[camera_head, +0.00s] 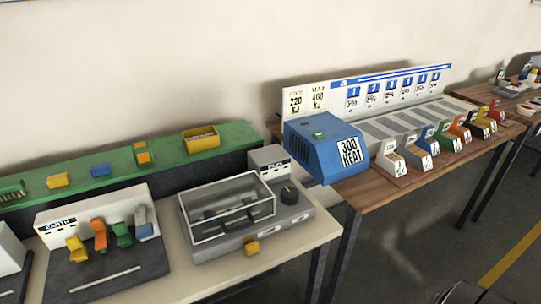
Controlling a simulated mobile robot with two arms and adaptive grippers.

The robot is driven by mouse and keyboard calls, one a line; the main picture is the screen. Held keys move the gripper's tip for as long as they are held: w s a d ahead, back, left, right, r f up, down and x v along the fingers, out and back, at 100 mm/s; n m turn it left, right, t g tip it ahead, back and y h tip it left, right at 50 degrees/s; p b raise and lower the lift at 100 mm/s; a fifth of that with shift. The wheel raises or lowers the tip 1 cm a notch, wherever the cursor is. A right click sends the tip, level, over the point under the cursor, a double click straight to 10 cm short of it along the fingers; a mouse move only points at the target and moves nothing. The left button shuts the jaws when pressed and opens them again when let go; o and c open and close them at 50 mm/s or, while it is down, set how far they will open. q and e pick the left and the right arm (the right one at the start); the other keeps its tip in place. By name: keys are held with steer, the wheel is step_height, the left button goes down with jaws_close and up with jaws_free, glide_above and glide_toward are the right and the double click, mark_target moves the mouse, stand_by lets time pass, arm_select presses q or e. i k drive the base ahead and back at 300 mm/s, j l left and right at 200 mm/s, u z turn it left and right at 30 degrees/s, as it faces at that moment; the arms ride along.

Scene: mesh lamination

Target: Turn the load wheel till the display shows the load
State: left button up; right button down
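A grey machine (290,214) with a clear lid (225,207) stands on the light table, left of the middle. A dark round knob (289,194) sits on its right side; I cannot tell whether this is the load wheel. Behind the knob is a small upright panel (268,156) with dark marks too small to read. A white board (300,101) at the back of the wooden table carries labels that seem to read 220 and 400 kJ. A blue unit (318,151) in front of it is labelled 300 HEAT.
A rack of coloured clamps (100,245) marked EARTH stands left of the machine. A green shelf (120,172) with a yellow box (201,138) runs behind it. A row of coloured blocks (425,150) lines the wooden table (385,190). A floor gap separates the right tables.

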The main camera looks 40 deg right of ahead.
mark_target(289, 195)
steer(key=z, duration=1.3)
